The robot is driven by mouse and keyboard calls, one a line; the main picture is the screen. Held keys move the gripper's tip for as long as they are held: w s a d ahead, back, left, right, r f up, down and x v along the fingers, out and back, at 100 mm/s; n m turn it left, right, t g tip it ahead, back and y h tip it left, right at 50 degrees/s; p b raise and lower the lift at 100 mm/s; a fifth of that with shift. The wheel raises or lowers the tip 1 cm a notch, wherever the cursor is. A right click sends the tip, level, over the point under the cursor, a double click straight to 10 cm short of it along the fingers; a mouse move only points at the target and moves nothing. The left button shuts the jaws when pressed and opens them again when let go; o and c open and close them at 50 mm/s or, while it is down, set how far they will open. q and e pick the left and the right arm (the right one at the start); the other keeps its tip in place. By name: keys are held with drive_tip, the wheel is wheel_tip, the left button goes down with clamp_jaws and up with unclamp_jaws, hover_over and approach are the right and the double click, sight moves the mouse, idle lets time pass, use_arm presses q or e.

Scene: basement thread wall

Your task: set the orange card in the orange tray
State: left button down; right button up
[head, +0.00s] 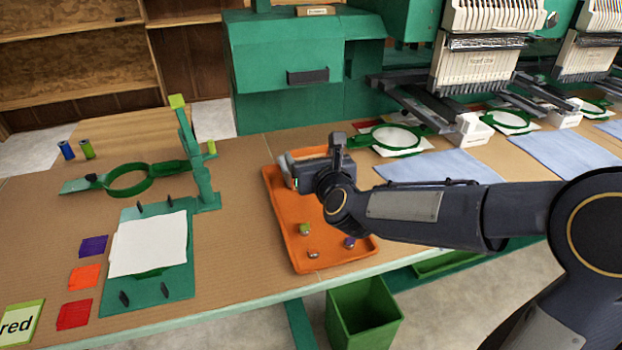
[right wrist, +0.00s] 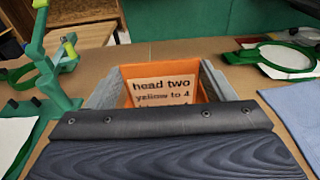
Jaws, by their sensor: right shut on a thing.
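The orange tray (head: 330,262) lies on the table in the middle of the head view. My right gripper (head: 292,169) is over its far left end. In the right wrist view the gripper (right wrist: 160,82) is shut on the orange card (right wrist: 165,85), which has an orange border and printed text reading "head two yellow to 4". The card's lower part is hidden behind the gripper body. I cannot tell whether the card touches the tray. My left gripper is not in view.
Several small spools or bobbins (head: 304,229) lie in the near half of the tray. A green hoop stand (head: 187,150) stands to its left, with purple, orange and red swatches (head: 85,277) beyond. Embroidery machines stand behind. A green bin (head: 362,315) is below the front edge.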

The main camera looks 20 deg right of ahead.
drive_tip(key=shift+w+d+f+b, duration=0.15)
drive_tip(key=shift+w+f, duration=0.2)
drive_tip(key=shift+f, duration=0.6)
drive_tip(key=shift+w+a+f+b, duration=0.15)
drive_tip(key=shift+w+f, duration=0.25)
drive_tip(key=shift+f, duration=0.5)
drive_tip(key=shift+w+d+f+b, duration=0.15)
drive_tip(key=shift+w+f, duration=0.2)
drive_tip(key=shift+f, duration=0.6)
drive_tip(key=shift+f, duration=0.15)
drive_tip(key=o, duration=1)
drive_tip(key=shift+c, duration=0.2)
